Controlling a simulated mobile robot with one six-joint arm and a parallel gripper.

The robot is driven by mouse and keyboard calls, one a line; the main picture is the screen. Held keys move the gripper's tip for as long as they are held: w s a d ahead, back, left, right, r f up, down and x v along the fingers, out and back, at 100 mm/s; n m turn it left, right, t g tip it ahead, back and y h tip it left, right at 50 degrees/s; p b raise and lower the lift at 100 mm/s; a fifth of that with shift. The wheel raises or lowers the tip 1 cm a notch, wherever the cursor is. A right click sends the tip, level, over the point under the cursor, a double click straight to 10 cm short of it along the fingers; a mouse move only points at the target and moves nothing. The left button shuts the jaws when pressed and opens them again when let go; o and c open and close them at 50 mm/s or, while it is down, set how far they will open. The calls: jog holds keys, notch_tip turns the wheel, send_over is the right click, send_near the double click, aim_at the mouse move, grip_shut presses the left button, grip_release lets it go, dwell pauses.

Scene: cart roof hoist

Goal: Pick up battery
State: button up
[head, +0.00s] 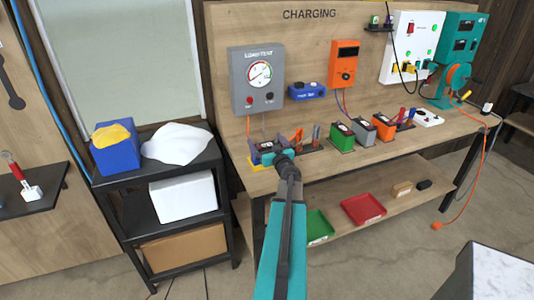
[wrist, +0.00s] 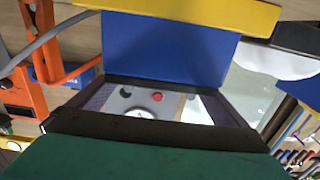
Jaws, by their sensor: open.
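The blue battery (head: 263,147) with a dark top stands on a yellow base (head: 257,166) at the left end of the workbench. In the wrist view, which looks upside down, the blue battery (wrist: 168,48) fills the upper middle, its dark top edge towards me. My gripper (head: 271,157) is open at the battery in the head view and covers part of it. In the wrist view my gripper (wrist: 167,90) has its dark fingers apart near the battery's two sides. I cannot tell whether they touch it.
A green battery (head: 341,138), a grey one (head: 362,130) and an orange one (head: 383,126) stand farther right on the bench. A grey meter box (head: 256,80) hangs behind. A black shelf (head: 160,178) stands left.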

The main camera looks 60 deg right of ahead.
jog(key=shift+p+x, duration=0.5)
jog(key=shift+x, duration=0.8)
jog(key=shift+r, duration=0.1)
jog(key=c, duration=2.1)
jog(key=shift+c, duration=0.2)
jog(key=s+a+r+b, duration=0.5)
jog(key=s+a+b, duration=0.1)
jog(key=s, duration=0.5)
jog(key=shift+a, duration=0.75)
jog(key=p, duration=0.2)
jog(key=shift+s+p, duration=0.1)
jog(key=shift+p, duration=0.25)
jog(key=p, duration=0.4)
jog(key=shift+s+a+p, duration=0.25)
jog(key=shift+p, duration=0.15)
